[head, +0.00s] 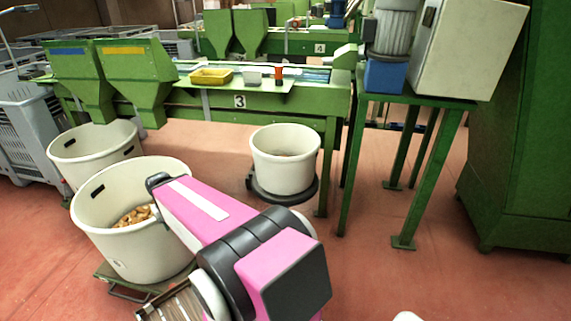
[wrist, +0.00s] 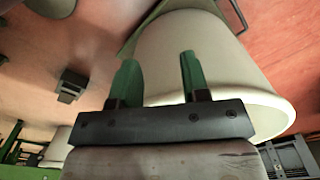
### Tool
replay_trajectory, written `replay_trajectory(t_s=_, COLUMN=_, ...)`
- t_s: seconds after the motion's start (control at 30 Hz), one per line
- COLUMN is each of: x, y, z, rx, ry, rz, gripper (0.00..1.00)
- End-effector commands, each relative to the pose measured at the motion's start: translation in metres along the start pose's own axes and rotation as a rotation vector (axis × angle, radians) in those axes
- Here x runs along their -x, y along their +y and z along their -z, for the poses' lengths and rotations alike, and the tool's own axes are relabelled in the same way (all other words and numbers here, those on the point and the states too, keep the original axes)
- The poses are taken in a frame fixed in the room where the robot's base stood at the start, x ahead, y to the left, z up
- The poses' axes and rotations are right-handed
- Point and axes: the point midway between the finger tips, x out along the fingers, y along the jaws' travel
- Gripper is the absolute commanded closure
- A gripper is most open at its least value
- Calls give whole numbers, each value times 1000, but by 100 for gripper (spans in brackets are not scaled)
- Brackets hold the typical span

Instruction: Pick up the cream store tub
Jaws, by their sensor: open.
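Three large cream tubs show in the head view: the front-left tub (head: 125,247) holding corks, the back-left tub (head: 95,160), and the middle tub (head: 285,175) on a black round base. I cannot tell which one is the store tub. My gripper (wrist: 158,62) shows in the wrist view, with two green fingers apart and nothing between them. A large cream tub (wrist: 215,50) fills the view beyond the fingers, appearing upside down with its rim low in the picture. Contact is not clear. In the head view my pink arm covers part of the front-left tub and hides my gripper.
A green bench (head: 300,100) marked 3 carries a yellow tray (head: 211,76), a small pale container (head: 252,78) and an orange item. A green machine stand (head: 425,100) is at right. Grey crates (head: 25,125) stand far left. Red floor is clear at centre right.

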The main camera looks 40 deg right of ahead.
Motion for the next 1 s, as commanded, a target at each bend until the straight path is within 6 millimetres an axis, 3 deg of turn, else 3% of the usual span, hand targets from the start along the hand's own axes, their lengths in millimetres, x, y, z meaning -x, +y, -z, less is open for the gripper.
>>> replay_trajectory(t_s=0.2, x=0, y=0, z=0, rx=0, ry=0, rz=0, gripper=58)
replay_trajectory(t_s=0.23, x=0, y=0, z=0, rx=0, ry=0, rz=0, gripper=64)
replay_trajectory(t_s=0.3, x=1, y=2, z=2, rx=-6, ry=0, rz=0, gripper=64)
replay_trajectory(t_s=0.47, x=9, y=22, z=18, rx=-72, ry=-1, rz=-3, gripper=64)
replay_trajectory(t_s=0.7, x=42, y=91, z=58, rx=-284, ry=-7, rz=-13, gripper=64)
replay_trajectory(t_s=1.0, x=93, y=192, z=90, rx=-560, ry=-18, rz=-28, gripper=64)
